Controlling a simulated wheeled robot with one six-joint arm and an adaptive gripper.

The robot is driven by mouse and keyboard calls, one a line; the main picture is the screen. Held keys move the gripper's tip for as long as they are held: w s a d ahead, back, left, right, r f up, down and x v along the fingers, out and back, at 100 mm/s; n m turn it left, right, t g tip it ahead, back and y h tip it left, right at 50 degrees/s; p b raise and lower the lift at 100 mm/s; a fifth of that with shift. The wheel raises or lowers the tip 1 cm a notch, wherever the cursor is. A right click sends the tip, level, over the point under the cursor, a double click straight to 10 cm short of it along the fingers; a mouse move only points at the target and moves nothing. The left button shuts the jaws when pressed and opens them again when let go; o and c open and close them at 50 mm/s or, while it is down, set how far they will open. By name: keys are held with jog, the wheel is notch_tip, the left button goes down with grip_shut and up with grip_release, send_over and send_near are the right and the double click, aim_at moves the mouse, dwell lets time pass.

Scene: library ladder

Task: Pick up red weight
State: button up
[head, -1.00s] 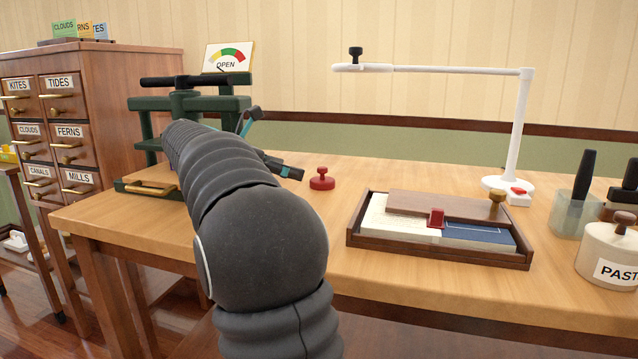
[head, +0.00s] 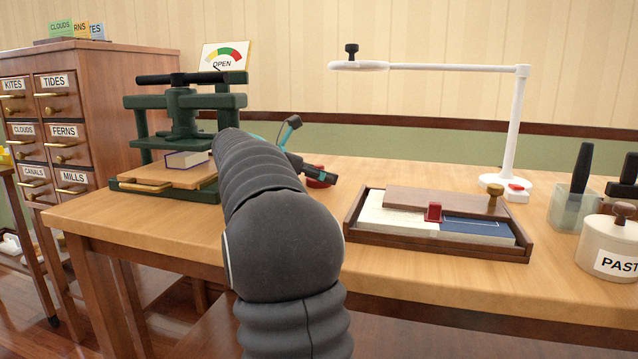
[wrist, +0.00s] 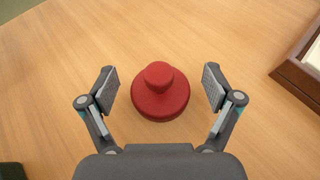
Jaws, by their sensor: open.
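The red weight (wrist: 159,97) is a round red disc with a knob on top. In the wrist view it stands on the wooden table between the two fingers of my gripper (wrist: 160,88), with a gap on each side. My gripper is open and holds nothing. In the head view the red weight (head: 318,183) is partly hidden behind the dark fingers of my gripper (head: 308,156), near the middle of the table.
A wooden tray (head: 440,249) with papers and a small red block (head: 433,212) lies to the right. A green press (head: 181,125) with a book (head: 187,160) stands to the left. A white lamp (head: 513,130) and paste jar (head: 612,245) stand further right.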

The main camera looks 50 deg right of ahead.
jog(key=shift+r, duration=0.1)
jog(key=c, duration=1.6)
